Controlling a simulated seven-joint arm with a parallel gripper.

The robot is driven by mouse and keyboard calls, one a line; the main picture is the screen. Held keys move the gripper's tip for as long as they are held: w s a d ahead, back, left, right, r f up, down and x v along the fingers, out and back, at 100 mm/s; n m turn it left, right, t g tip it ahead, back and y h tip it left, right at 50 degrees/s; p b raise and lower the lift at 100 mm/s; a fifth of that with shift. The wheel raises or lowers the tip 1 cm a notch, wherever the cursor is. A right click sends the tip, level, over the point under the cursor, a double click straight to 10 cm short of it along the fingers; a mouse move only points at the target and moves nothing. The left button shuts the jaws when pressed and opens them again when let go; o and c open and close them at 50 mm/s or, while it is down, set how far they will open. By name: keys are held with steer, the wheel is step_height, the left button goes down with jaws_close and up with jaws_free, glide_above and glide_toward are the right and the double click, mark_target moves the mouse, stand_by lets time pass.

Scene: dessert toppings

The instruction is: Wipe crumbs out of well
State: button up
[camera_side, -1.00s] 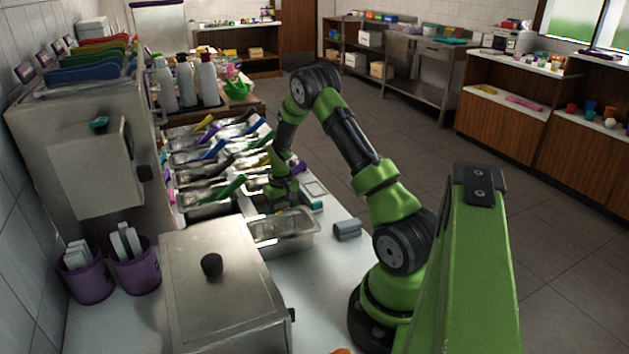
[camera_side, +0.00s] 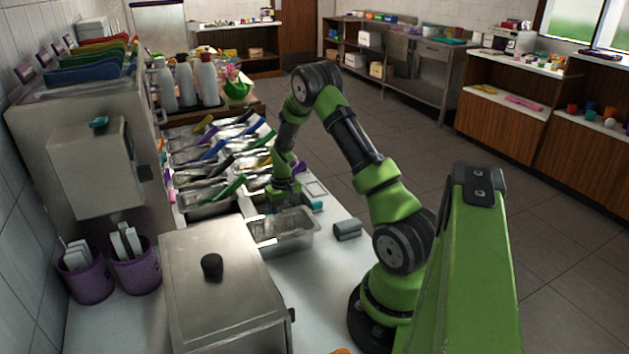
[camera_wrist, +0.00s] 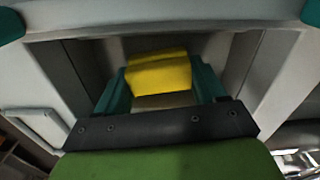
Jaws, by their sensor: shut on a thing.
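My gripper (camera_wrist: 160,82) has two teal fingers, shut on a yellow block (camera_wrist: 158,70) that looks like a sponge. A tan strip shows just below the yellow face, between the fingers. The block is in front of a grey recess, the well (camera_wrist: 225,45), with pale edges on both sides; whether it touches the floor or a wall I cannot tell. In the side view my gripper (camera_side: 284,200) is low at the far end of an empty-looking metal pan (camera_side: 288,240), and its fingertips are hidden. I cannot make out any crumbs.
Several metal pans with coloured-handled utensils (camera_side: 225,187) stand beyond and left of my gripper. A large lidded steel box (camera_side: 215,270) is near the front. A small grey cylinder (camera_side: 347,230) lies on the white counter, right of the pan.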

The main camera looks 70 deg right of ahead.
steer(key=shift+a+f, duration=0.15)
steer(key=shift+a, duration=0.1)
step_height(320, 180, up, 13)
steer(key=shift+d, duration=0.15)
stand_by(0.4)
steer(key=a+r+n, duration=0.2)
steer(key=a+r, duration=0.2)
steer(key=a, duration=0.3)
steer(key=w+a+r+n, duration=0.1)
steer(key=a+r+n, duration=0.2)
steer(key=a, duration=0.4)
steer(key=w+a+r+n, duration=0.1)
steer(key=a+r+n, duration=0.1)
steer(key=a+r, duration=0.3)
steer(key=a, duration=0.3)
steer(key=shift+r, duration=0.3)
steer(key=shift+d, duration=0.2)
